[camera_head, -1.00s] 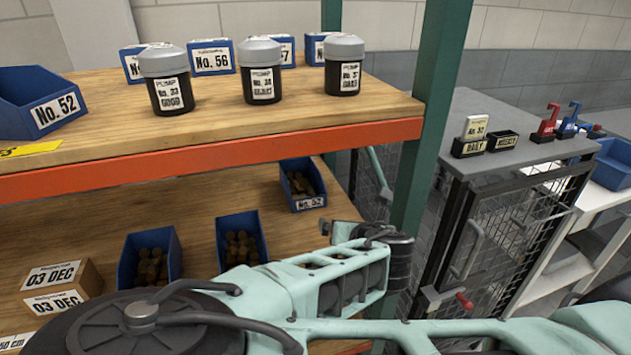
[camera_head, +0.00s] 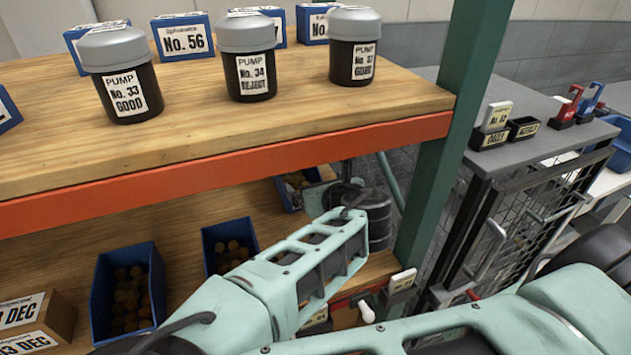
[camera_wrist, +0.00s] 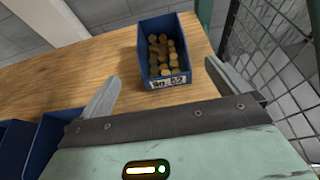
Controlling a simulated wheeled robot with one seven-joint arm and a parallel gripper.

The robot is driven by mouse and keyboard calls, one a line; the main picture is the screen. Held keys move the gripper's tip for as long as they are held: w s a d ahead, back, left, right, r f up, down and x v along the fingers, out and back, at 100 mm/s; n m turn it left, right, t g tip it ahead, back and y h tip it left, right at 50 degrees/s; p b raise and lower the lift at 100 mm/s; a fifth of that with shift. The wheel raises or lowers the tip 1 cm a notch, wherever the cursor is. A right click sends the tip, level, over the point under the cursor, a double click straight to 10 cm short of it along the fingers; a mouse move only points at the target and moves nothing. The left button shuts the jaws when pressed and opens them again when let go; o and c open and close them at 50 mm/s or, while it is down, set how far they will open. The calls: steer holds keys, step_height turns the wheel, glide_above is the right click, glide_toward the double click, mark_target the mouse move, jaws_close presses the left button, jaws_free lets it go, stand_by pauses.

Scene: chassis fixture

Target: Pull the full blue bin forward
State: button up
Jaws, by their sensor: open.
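The blue bin labelled No. 52 (camera_wrist: 178,83) stands on the wooden lower shelf, filled with several brownish round pieces. In the wrist view it is ahead of my gripper (camera_wrist: 163,73), its labelled front facing me. My gripper is open, one finger to the left of the bin and one to the right of its front, with nothing held.
Two more blue bins with brown pieces, one nearer (camera_head: 157,262) and one farther (camera_head: 209,245), stand left of my arm. A cardboard box (camera_head: 62,318) is at far left. The orange shelf beam (camera_head: 220,170) is above; a green post (camera_head: 440,170) and mesh cage (camera_head: 530,210) are right.

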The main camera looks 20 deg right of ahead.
steer(key=p, duration=0.3)
glide_toward(296, 182)
steer(key=w, duration=0.6)
steer(key=w+r, duration=0.1)
steer(key=w, duration=0.2)
steer(key=shift+w, duration=0.2)
